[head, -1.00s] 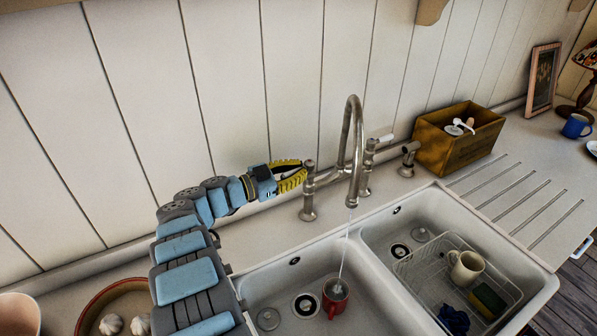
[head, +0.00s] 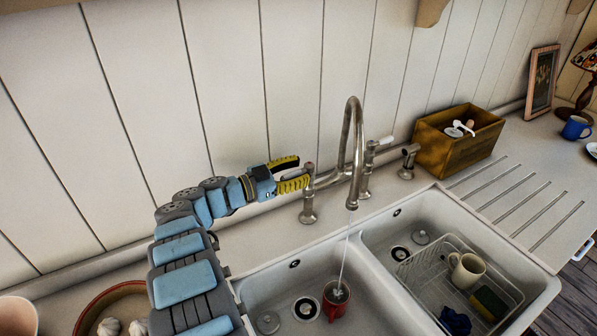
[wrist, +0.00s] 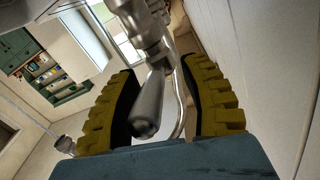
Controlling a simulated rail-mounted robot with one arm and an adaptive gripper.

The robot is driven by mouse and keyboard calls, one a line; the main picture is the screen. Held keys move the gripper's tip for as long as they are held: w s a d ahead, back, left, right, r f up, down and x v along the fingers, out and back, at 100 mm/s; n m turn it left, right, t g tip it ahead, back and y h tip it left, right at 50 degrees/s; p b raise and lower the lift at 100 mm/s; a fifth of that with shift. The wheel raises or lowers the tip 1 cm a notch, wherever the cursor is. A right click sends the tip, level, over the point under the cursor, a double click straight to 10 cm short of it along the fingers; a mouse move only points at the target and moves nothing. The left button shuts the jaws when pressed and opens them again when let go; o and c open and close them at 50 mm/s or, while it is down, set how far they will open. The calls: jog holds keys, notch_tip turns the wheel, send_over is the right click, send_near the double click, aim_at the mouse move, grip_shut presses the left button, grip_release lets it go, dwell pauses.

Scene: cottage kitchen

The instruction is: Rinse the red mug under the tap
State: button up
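The red mug (head: 335,304) stands upright in the left basin (head: 262,290), right of its drain. A thin stream of water (head: 344,262) runs from the spout of the metal tap (head: 357,145) into the mug. My gripper (head: 300,172) is at the left side of the tap, well above and behind the mug. Its yellow fingers are open. In the wrist view, the tap's left lever (wrist: 150,113) lies between the spread fingers, with gaps on both sides. The mug is not visible in the wrist view.
The right basin (head: 400,222) holds a wire rack with a cream mug (head: 466,270), a sponge (head: 489,302) and a blue cloth (head: 455,321). A wooden box (head: 440,150) stands behind it. A bowl (head: 85,310) with garlic is at lower left. The wall is close behind my gripper.

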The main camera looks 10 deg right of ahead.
jog(key=shift+f, duration=0.1)
jog(key=v, duration=1.2)
jog(key=shift+s, duration=0.1)
